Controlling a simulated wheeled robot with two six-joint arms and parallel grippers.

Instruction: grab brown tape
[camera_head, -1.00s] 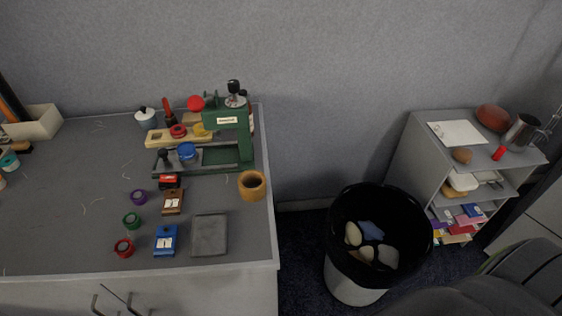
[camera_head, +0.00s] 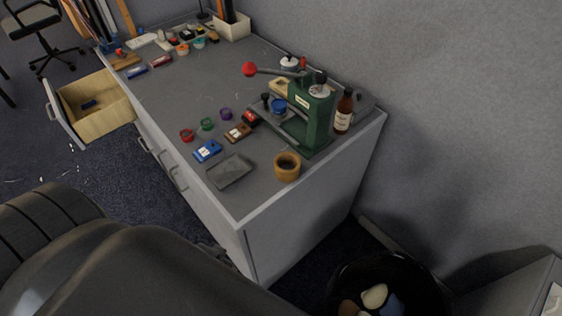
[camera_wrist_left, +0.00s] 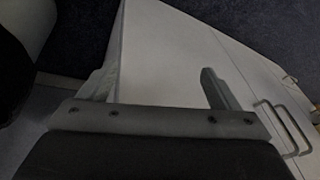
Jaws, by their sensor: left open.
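A thick brown-orange ring with a dark hollow (camera_head: 287,167), which looks like the brown tape, stands on the near right corner of the grey desk top (camera_head: 185,105) in the head view. My left gripper (camera_wrist_left: 160,88) shows in the left wrist view with its two fingers wide apart and nothing between them. It is in front of the pale side of the desk, away from the ring. The ring is not seen in the wrist view. My dark arm fills the lower left of the head view. My right gripper is not in view.
A green press (camera_head: 318,112) and a brown bottle (camera_head: 343,112) stand behind the ring. A grey slab (camera_head: 230,171) lies to its left, with several small coloured pots and boxes beyond. A drawer (camera_head: 95,105) is open at far left. A black bin (camera_head: 385,285) stands below right.

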